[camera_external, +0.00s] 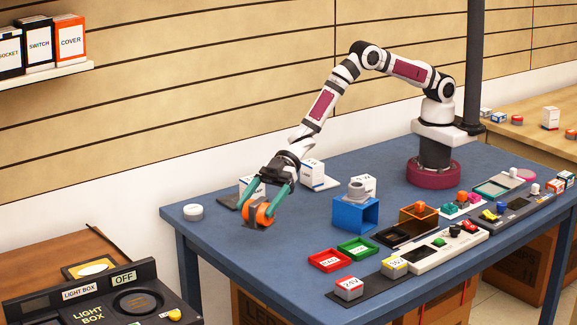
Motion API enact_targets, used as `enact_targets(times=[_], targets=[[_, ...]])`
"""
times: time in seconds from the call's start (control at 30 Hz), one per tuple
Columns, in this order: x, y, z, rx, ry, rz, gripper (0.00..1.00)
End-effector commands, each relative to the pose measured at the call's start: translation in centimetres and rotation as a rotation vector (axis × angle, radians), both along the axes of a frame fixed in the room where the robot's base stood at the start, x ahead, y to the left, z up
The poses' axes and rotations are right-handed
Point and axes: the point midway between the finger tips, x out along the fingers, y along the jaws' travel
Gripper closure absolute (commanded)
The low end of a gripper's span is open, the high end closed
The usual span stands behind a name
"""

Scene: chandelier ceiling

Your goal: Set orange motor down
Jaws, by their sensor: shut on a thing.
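The orange motor (263,214) is a short orange cylinder with a dark band or bracket around its middle. It is at the left part of the blue table (225,270), low over or touching the surface; I cannot tell which. My gripper (264,207) has teal fingers and reaches down from above, shut on the motor with a finger at each side. The fingers hide part of the motor.
A white round cap (193,212) lies near the table's left corner. White boxes (313,174) stand behind the gripper. A blue open box (352,216) with a grey part on top stands to the right. Red (329,260) and green (358,248) trays lie in front. Table surface left of them is clear.

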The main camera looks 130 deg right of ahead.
Motion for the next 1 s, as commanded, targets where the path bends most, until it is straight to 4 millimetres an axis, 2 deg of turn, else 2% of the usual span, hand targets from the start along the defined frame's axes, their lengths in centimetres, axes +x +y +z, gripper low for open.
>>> enact_targets(times=[0.03,0.1,0.2,0.43,0.8,0.83,0.9,1.0], targets=[[0.5,1.2,-0.7,0.001,-0.002,0.003,1.00],[1.2,2.3,-1.4,0.000,-0.003,0.003,1.00],[1.6,3.1,-2.1,0.001,-0.003,-0.001,1.00],[1.7,3.2,-5.9,0.000,-0.002,-0.002,1.00],[1.7,3.2,-6.3,0.000,-0.003,-0.002,1.00],[1.6,3.2,-6.4,0.000,-0.001,-0.002,0.10],[1.6,3.2,-6.4,0.000,-0.001,-0.002,0.00],[1.6,3.2,-6.4,0.001,-0.001,-0.002,0.00]])
